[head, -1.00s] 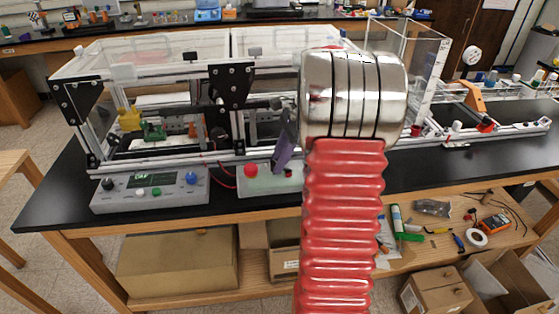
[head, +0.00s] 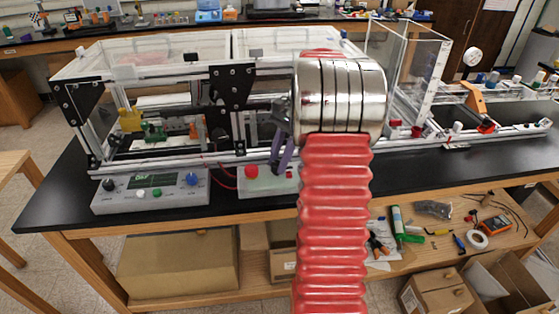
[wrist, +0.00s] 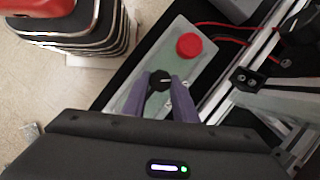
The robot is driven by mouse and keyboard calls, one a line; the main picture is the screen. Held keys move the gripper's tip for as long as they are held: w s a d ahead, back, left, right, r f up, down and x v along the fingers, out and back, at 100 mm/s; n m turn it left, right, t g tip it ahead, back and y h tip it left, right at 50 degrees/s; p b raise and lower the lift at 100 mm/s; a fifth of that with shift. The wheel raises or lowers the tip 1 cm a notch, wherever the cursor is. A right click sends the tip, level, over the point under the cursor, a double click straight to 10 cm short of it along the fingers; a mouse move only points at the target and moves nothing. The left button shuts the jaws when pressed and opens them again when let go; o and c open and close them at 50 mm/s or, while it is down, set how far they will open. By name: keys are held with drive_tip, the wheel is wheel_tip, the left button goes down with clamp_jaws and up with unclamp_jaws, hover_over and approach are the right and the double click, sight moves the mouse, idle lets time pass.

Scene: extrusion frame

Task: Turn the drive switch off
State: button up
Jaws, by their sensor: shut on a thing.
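The drive switch looks to be the black round knob (wrist: 160,82) with a light pointer line, on a pale grey-green control box (wrist: 190,78). My gripper (wrist: 159,78) has its two purple fingers on either side of the knob, shut on it. In the head view my gripper (head: 281,168) reaches down to the same box (head: 257,184), just right of the red button. There the knob is hidden by the fingers. In the wrist view the red mushroom button (wrist: 189,45) sits above and right of the knob, clear of the fingers.
A grey console (head: 150,192) with a small display and blue knob (head: 191,178) stands left of the box. The extrusion frame (head: 230,95) with clear panels rises behind. Red wires (wrist: 222,28) run beside the box in the wrist view. Black bench top lies free in front.

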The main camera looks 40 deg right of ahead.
drive_tip(key=o, duration=1)
drive_tip(key=shift+o, duration=0.2)
wheel_tip(320, 180, up, 10)
idle(0.6)
